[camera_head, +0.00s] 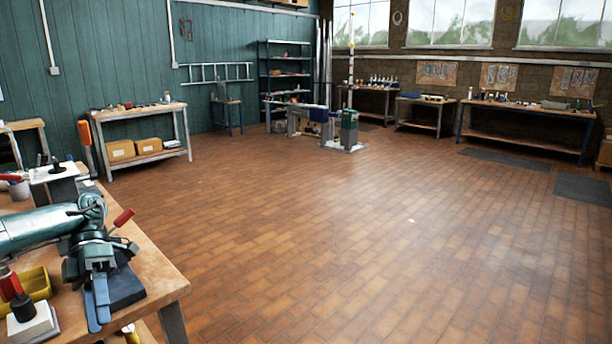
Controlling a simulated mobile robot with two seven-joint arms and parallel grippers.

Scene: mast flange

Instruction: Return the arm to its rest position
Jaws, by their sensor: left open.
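My left arm comes in from the left edge, teal and low over the near workbench (165,270). My left gripper (97,315) points down at the bench, with two blue fingers close together and a narrow gap between them. I see nothing held between the fingers. A dark blue block (126,287) lies right beside the fingers on the bench; I cannot tell whether they touch. My right gripper is not in view.
A dark stand (60,182) is behind. The tiled floor (350,235) is wide and clear. Other benches line the walls.

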